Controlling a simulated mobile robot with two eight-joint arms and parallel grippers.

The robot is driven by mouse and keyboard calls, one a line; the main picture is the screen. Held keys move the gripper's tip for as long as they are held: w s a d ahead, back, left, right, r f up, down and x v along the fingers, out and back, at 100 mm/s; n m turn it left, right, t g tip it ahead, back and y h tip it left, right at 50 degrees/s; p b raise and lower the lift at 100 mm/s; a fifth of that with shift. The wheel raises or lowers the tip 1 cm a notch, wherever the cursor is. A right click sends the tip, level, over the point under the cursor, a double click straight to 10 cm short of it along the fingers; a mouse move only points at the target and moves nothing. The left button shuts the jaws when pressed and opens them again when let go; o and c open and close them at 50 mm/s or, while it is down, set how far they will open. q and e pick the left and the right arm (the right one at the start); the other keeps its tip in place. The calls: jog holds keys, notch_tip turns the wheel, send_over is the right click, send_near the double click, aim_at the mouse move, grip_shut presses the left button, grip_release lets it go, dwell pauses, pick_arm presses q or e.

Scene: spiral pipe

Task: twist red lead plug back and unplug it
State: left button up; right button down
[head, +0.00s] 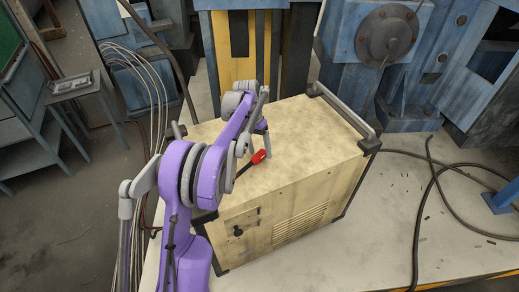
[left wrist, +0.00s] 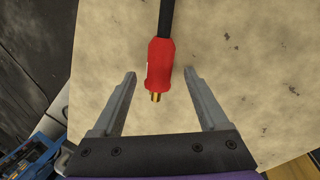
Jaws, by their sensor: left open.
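The red lead plug (head: 259,157) is above or on the top of the beige machine box (head: 310,140); contact is unclear. In the left wrist view the red plug (left wrist: 160,64) has a bare brass tip pointing toward my gripper's palm and a black cable running up from its other end. The tip is in no socket. My left gripper (head: 254,152) is over the box top, fingers open. In the left wrist view its fingers (left wrist: 160,75) stand on either side of the plug, with a gap on both sides. My right gripper is not in view.
The box's front has a dark fitting (head: 238,231) and vent slots (head: 300,229). A metal handle (head: 343,108) edges its right end. A black cable (head: 432,190) lies on the pale bench (head: 400,235). Blue machinery (head: 372,60) stands behind. The box top right of my gripper is clear.

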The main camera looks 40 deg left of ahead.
pick_arm(q)
jog(key=shift+r, duration=0.1)
jog(key=v, duration=1)
jog(key=shift+r+p, duration=0.3)
jog(key=shift+p, duration=0.05)
jog(key=s+d+r+t+y, duration=0.15)
jog(key=s+d, duration=0.25)
jog(key=d, duration=0.5)
jog(key=s+d+f+t, duration=0.1)
jog(key=s+d+f, duration=0.2)
jog(key=s+d, duration=0.2)
jog(key=s+d+f+t+y, duration=0.1)
jog(key=s+d+f+t, duration=0.1)
jog(key=s+d, duration=0.3)
jog(key=s+d+f+m+t, duration=0.1)
jog(key=s+d+f, duration=0.3)
jog(key=s, duration=0.6)
jog(key=shift+s+d, duration=0.3)
jog(key=shift+d, duration=0.8)
jog(key=shift+f, duration=0.15)
jog(key=shift+c, duration=0.2)
